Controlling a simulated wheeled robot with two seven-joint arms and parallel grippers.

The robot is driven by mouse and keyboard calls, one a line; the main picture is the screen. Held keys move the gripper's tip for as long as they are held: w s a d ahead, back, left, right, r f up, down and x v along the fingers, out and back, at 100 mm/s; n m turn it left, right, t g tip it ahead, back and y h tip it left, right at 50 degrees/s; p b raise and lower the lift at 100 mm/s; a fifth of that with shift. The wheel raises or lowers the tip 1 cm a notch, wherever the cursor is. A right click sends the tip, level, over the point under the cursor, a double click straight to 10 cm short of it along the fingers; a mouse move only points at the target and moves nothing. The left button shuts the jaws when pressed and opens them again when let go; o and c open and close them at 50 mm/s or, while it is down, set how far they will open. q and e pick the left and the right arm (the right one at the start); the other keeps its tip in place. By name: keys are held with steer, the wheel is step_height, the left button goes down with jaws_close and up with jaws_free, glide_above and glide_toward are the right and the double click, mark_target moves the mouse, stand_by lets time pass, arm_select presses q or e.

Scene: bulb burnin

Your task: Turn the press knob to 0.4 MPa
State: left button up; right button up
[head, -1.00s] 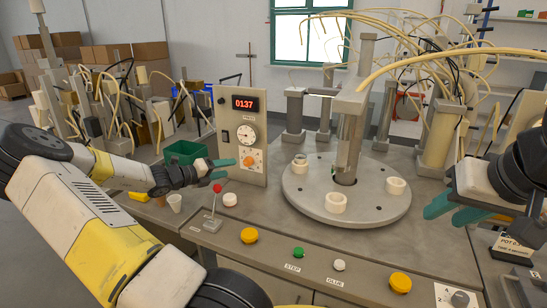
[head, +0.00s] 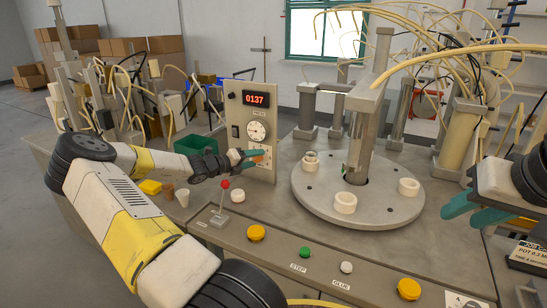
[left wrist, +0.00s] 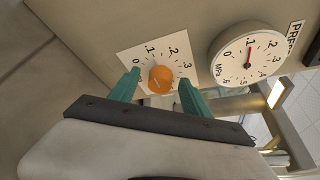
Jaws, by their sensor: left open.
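The orange press knob (left wrist: 161,79) sits on a white scale plate (left wrist: 152,50) on the upright panel, marked 0 to .4 or so. My left gripper (left wrist: 159,80) is open, with one teal finger on each side of the knob; whether they touch it I cannot tell. In the head view my left gripper (head: 246,158) is at the panel and partly hides the orange knob (head: 258,158). My right gripper (head: 472,203) is open and empty at the right.
A red display (head: 256,100) above the gauge reads 0137. A red-topped lever (head: 224,184), yellow buttons (head: 256,233) and a green button (head: 305,253) lie along the console front. A round turntable (head: 330,205) with white rings stands right of the panel. A green bin (head: 195,144) stands behind my left gripper.

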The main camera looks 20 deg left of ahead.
arm_select(q)
jaws_close()
